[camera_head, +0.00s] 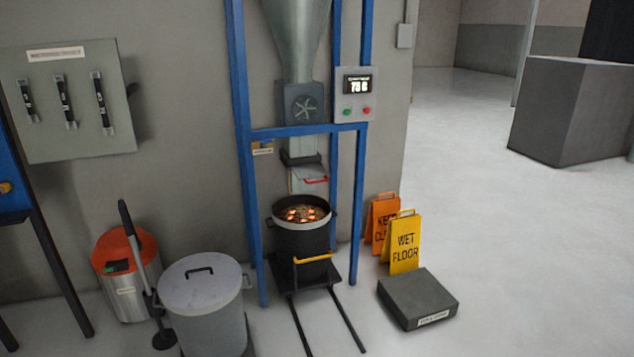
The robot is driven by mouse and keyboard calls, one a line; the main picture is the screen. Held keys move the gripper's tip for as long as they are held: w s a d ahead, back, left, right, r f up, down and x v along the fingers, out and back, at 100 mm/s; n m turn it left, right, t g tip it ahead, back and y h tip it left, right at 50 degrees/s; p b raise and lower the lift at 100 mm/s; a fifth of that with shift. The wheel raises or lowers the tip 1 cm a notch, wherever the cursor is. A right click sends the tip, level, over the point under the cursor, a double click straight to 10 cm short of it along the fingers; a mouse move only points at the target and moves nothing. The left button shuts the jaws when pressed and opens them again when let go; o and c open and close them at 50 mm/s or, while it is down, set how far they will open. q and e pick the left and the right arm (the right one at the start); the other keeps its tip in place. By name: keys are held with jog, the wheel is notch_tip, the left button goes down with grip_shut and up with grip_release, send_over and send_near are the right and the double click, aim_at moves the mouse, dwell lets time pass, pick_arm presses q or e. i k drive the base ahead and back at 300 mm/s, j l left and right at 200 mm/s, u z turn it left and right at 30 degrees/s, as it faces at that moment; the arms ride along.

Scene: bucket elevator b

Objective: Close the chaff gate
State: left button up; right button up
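No part is clearly readable as the chaff gate. A pale plate with a red handle (316,180) hangs below the chute (301,148) of a metal hopper (298,35) in a blue frame (240,130). Whether this plate is open or shut is hard to tell. A grey wall panel (75,135) at the left carries three black levers (65,102), and its label is too small to read. Neither of my grippers is in view.
A black bucket (300,240) with glowing contents stands on rails under the chute. A lidded grey bin (205,320) and an orange-topped bin (125,290) stand left. Floor farther right is open.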

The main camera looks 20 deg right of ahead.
aim_at(308, 170)
jog(key=i, duration=0.75)
jog(key=i+j+z, duration=0.1)
jog(key=i, duration=0.7)
jog(key=i+j, duration=0.1)
jog(key=i, duration=0.65)
